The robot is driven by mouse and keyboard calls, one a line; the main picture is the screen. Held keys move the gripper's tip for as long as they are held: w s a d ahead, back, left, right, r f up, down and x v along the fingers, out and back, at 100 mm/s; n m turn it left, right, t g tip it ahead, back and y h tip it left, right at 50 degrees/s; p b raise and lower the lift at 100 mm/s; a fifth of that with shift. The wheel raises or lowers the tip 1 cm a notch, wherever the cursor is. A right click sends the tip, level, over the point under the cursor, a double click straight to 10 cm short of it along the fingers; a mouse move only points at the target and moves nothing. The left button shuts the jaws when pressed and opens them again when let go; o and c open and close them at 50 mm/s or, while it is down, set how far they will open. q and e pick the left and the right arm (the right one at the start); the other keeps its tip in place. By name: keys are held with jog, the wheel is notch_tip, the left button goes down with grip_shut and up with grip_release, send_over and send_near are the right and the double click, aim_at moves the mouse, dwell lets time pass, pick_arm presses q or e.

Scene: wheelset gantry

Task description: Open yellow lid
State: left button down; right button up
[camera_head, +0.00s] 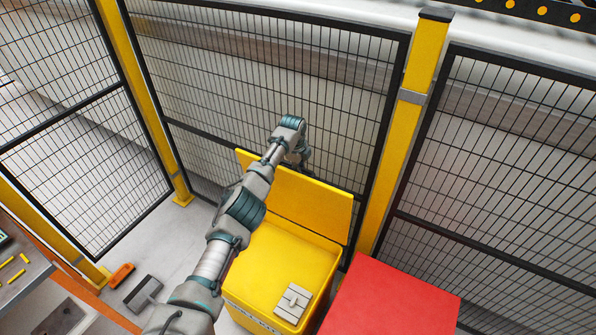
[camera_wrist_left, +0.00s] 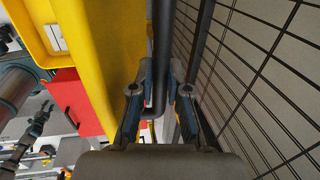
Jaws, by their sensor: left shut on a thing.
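The yellow lid (camera_head: 300,197) stands raised along the back of the yellow box (camera_head: 285,262), tilted up toward the mesh fence. In the left wrist view the lid (camera_wrist_left: 112,50) is a yellow panel left of the fingers. My left gripper (camera_head: 303,157) is at the lid's upper edge on the fence side, its tips partly hidden in the head view. In the left wrist view my left gripper (camera_wrist_left: 160,78) is shut on a dark bent bar (camera_wrist_left: 163,30) running along the lid; how the bar joins the lid is unclear.
The black mesh fence (camera_head: 270,80) stands close behind the lid, with a yellow post (camera_head: 412,100) to its right. A red box (camera_head: 395,300) is right of the yellow box. Orange and grey items lie on the left floor.

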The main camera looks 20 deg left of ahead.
pick_arm(q)
jog(key=shift+f, duration=0.35)
pick_arm(e)
jog(key=shift+w+f, duration=0.1)
pick_arm(q)
jog(key=c, duration=1.2)
grip_release()
jog(key=shift+c, duration=0.2)
jog(key=shift+o, duration=0.5)
jog(key=shift+w+f, duration=0.1)
jog(key=shift+w, duration=0.3)
jog(key=shift+a+r, duration=0.1)
jog(key=shift+r, duration=0.4)
notch_tip(320, 180, up, 11)
jog(key=s, duration=0.2)
jog(key=shift+f, duration=0.15)
pick_arm(e)
jog(key=shift+w, duration=0.1)
pick_arm(q)
jog(key=shift+a, duration=0.1)
